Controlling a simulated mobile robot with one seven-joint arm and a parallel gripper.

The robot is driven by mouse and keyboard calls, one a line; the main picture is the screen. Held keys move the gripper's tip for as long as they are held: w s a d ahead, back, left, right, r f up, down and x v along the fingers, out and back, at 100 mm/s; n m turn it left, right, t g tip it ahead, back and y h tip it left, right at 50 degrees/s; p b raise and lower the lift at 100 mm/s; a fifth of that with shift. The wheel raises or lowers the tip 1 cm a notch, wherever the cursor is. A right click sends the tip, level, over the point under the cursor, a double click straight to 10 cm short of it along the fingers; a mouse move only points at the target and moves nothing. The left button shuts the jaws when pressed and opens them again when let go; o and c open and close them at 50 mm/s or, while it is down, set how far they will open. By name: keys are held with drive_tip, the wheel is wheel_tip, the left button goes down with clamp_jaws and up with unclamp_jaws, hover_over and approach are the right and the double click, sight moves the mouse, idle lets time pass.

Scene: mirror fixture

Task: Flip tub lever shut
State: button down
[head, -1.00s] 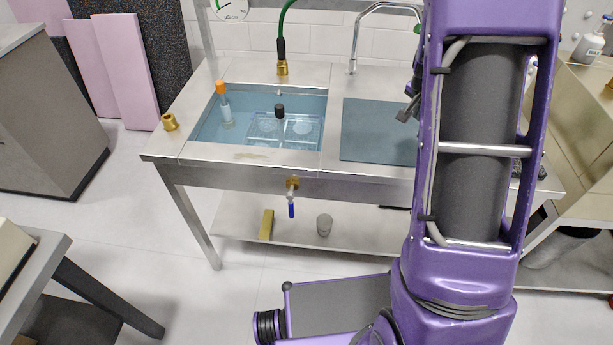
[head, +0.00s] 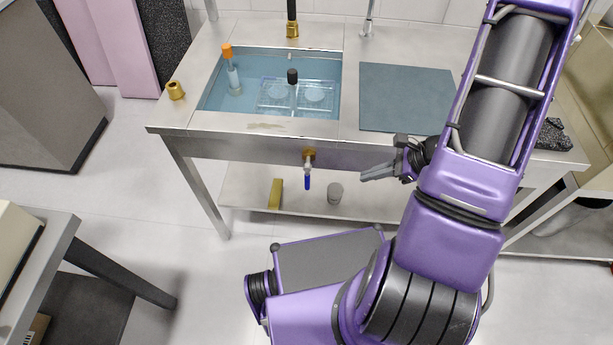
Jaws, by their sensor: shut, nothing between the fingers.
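The tub (head: 215,97) is a blue-lined basin of water set into the left of the steel bench. A brass valve (head: 308,154) sticks out of the bench front below the tub. Its blue lever (head: 307,181) hangs straight down from it. My gripper (head: 363,176) is shut and empty. It points left, in front of the bench, to the right of the lever at about the same height in the picture. A clear gap shows between the fingertips and the lever.
An orange-topped bottle (head: 232,75) and a clear rack (head: 275,95) are in the tub. A dark mat (head: 405,97) lies on the bench to the right. A yellow block (head: 275,194) and a grey cup (head: 335,192) stand on the lower shelf (head: 245,185).

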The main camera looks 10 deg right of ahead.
sight(307, 179)
drive_tip(key=shift+a+f+m, duration=0.4)
drive_tip(key=shift+a+m, duration=0.1)
drive_tip(key=shift+a, duration=0.05)
drive_tip(key=w+a+f+b, duration=0.1)
drive_tip(key=w+a+f, duration=0.4)
drive_tip(key=a+f, duration=0.2)
drive_tip(key=shift+w+a+b, duration=0.2)
drive_tip(key=shift+a+b, duration=0.1)
drive_tip(key=shift+a, duration=1.05)
drive_tip(key=shift+f, duration=0.1)
